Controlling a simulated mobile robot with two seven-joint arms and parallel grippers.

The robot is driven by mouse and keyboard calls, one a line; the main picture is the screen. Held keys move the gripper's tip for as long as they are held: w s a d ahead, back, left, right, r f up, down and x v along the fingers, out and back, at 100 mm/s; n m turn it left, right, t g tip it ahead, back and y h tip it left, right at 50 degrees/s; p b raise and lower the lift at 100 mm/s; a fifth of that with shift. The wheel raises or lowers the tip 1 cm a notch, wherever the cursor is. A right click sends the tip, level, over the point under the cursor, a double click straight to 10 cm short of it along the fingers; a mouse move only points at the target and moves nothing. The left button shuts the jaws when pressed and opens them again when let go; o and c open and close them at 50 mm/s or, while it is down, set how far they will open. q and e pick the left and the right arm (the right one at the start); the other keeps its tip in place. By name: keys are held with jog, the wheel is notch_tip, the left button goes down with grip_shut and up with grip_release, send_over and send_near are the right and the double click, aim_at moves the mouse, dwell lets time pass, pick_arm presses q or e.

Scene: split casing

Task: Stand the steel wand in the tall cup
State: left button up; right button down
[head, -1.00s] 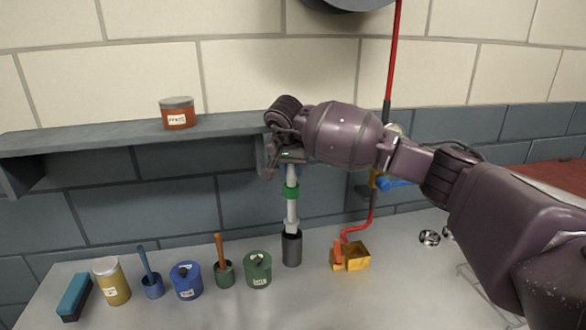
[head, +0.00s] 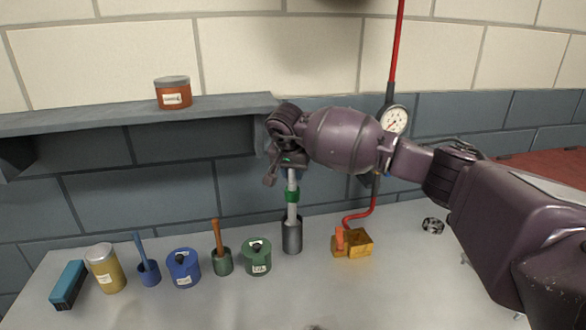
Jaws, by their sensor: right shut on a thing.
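The steel wand (head: 292,210) is a pale grey rod with a green band (head: 291,196). It stands nearly upright, its lower end inside the mouth of the tall cup (head: 292,239), a dark grey cylinder on the bench. Whether the wand touches the cup's floor is hidden by the cup wall. My right gripper (head: 290,168) is shut on the wand's upper end, straight above the cup. The fingers are partly hidden by the wrist and the dark picture. My left gripper is out of view.
Left of the cup stand a green pot (head: 257,257), a green cup with an orange-handled tool (head: 222,262), a blue pot (head: 184,268) and a yellow can (head: 105,269). A yellow block (head: 356,243) with a red hose is close on the right. A shelf (head: 130,120) juts out behind.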

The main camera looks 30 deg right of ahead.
jog(key=shift+f, duration=0.1)
jog(key=c, duration=1)
grip_release()
jog(key=shift+o, duration=0.8)
jog(key=b+v, duration=0.1)
jog(key=v, duration=0.9)
jog(key=shift+r, duration=0.4)
jog(key=shift+s+f, duration=0.1)
